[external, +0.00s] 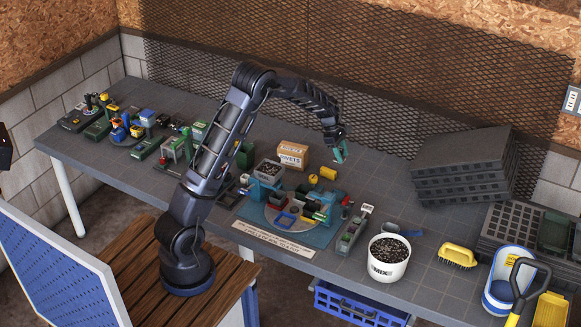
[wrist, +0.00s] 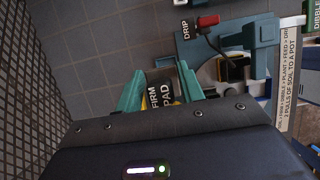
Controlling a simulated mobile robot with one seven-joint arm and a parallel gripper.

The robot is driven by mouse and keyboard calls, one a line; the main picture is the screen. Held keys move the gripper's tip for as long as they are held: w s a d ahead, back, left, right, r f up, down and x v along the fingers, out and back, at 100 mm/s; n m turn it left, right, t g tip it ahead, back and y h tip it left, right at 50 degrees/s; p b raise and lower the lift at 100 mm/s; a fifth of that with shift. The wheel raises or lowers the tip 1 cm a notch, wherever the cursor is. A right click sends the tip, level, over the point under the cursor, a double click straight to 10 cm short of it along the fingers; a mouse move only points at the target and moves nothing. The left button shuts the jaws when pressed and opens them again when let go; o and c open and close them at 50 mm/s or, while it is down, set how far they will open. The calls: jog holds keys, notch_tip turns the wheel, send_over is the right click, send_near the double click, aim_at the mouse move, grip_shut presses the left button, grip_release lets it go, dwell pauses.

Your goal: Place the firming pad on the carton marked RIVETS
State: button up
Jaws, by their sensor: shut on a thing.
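The carton marked RIVETS (external: 292,155) is a brown box with a white label, standing on the bench near the back mesh in the external view. My gripper (external: 340,152) is in the air to the right of the carton, apart from it. In the wrist view my teal fingers (wrist: 158,90) are shut on the firming pad (wrist: 160,96), which shows a black FIRM PAD label and some yellow. The pad is mostly hidden by the fingers in the external view. The carton is not seen in the wrist view.
A white bucket of soil (external: 389,258) stands front right. Stacked dark trays (external: 465,165) fill the back right. The bench between carton and trays is clear.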

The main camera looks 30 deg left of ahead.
jog(key=shift+w+a+r, duration=0.15)
jog(key=shift+a+r, duration=0.05)
jog(key=shift+r, duration=0.15)
jog(key=w+a+r, duration=0.2)
jog(key=w+a, duration=0.1)
jog(key=a, duration=0.3)
jog(key=w+a+r, duration=0.3)
jog(key=w+a, duration=0.1)
jog(key=a, duration=0.2)
notch_tip(320, 180, up, 5)
send_over(298, 149)
jog(key=a, duration=0.2)
notch_tip(298, 149, down, 20)
jog(key=shift+w, duration=0.15)
jog(key=shift+f, duration=0.1)
jog(key=o, duration=1)
